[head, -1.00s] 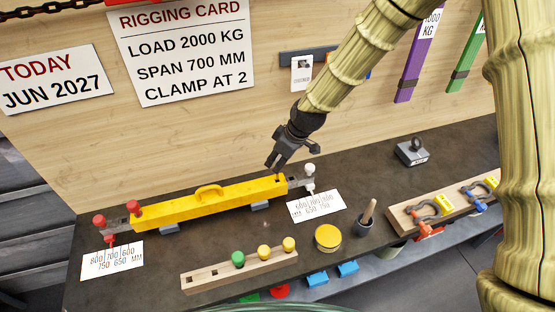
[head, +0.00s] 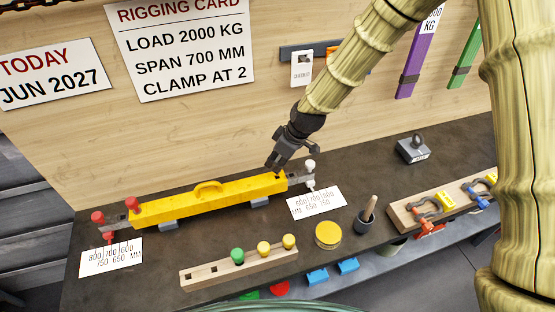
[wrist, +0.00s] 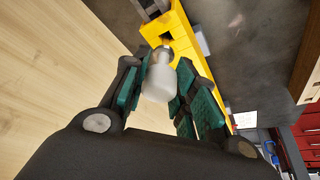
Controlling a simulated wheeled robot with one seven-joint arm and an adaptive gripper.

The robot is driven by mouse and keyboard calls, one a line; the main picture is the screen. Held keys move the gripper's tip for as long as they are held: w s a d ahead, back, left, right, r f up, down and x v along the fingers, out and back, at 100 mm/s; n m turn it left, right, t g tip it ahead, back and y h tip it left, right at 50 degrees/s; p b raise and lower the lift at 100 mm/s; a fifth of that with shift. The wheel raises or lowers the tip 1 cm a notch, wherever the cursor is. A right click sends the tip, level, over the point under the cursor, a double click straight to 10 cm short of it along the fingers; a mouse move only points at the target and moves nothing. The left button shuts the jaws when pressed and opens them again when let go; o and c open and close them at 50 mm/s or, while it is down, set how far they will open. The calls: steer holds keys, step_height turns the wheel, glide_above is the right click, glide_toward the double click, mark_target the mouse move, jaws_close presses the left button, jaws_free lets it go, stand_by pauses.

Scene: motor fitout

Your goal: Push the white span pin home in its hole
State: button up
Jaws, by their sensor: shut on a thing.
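My gripper (head: 278,167) is over the right end of the yellow beam (head: 205,200), pointing down. In the wrist view its dark green fingers are shut on the white span pin (wrist: 158,82), whose pale head sits between them. A short metal part of the pin (wrist: 165,52) shows beyond the head, close to the yellow beam (wrist: 185,40). I cannot tell how deep the pin sits. In the head view the fingers hide the held pin.
Another white-headed pin (head: 310,165) stands at the beam's right end, close to my gripper. Two red-headed pins (head: 98,217) (head: 132,203) stand at the left end. A wooden pin rack (head: 215,270), yellow tin (head: 328,235) and dark cup (head: 364,224) stand in front. The back wall is close behind.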

steer(key=shift+f+b, duration=0.85)
steer(key=shift+f, duration=0.75)
steer(key=o, duration=1.1)
steer(key=v, duration=1.2)
